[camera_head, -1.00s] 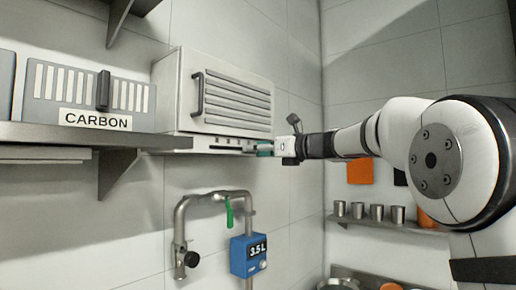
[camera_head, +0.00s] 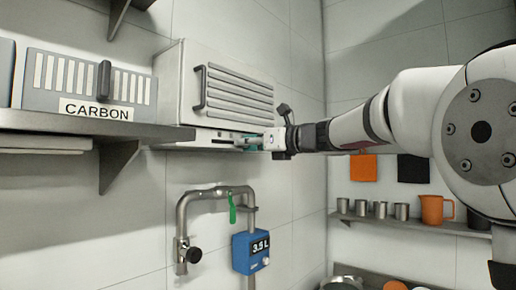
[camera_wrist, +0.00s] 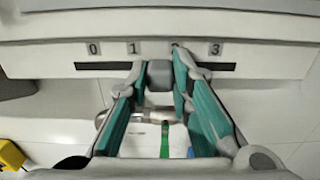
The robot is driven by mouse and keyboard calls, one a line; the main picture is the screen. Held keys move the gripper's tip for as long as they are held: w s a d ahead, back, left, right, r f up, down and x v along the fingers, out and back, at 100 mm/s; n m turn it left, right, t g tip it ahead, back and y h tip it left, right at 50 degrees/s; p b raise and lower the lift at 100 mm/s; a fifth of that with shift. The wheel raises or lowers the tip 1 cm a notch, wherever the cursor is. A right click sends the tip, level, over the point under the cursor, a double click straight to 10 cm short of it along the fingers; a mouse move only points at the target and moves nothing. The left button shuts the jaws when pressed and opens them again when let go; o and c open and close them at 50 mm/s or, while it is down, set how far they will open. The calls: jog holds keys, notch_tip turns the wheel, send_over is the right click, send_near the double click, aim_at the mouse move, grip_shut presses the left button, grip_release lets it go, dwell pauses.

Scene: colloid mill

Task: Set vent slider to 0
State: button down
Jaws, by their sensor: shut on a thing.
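The vent slider is a small grey knob (camera_wrist: 160,76) in a dark horizontal slot (camera_wrist: 217,67) in the wrist view. Labels 0, 1 and 3 show above the slot, with 0 at the left. The label between 1 and 3 is mostly hidden by a finger. The knob stands between 1 and 3, a little right of 1. My gripper (camera_wrist: 160,64) is shut on the knob, one finger on each side. In the head view my gripper (camera_head: 250,143) reaches the lower front edge of the white louvred cabinet (camera_head: 188,100).
A shelf (camera_head: 165,131) with a grey CARBON box (camera_head: 70,82) is left of the cabinet. Below are a grey pipe (camera_head: 183,220) with a green handle (camera_head: 232,207) and a blue 3.5 L meter (camera_head: 243,260). Cups and an orange jug (camera_head: 432,209) stand at right.

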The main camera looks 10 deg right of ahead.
jog(key=s+a, duration=0.1)
jog(key=a, duration=0.1)
jog(key=s+a, duration=0.1)
jog(key=a, duration=0.1)
jog(key=s+a+b, duration=0.1)
jog(key=s, duration=0.1)
jog(key=shift+a, duration=0.4)
jog(key=c, duration=1.4)
grip_release()
jog(key=shift+s+a, duration=0.1)
jog(key=shift+c, duration=0.2)
jog(key=shift+d, duration=0.2)
jog(key=shift+s+d, duration=0.25)
jog(key=shift+s, duration=0.05)
send_near(218, 142)
jog(key=v, duration=0.5)
jog(key=shift+s+d+r, duration=0.1)
jog(key=shift+s, duration=0.1)
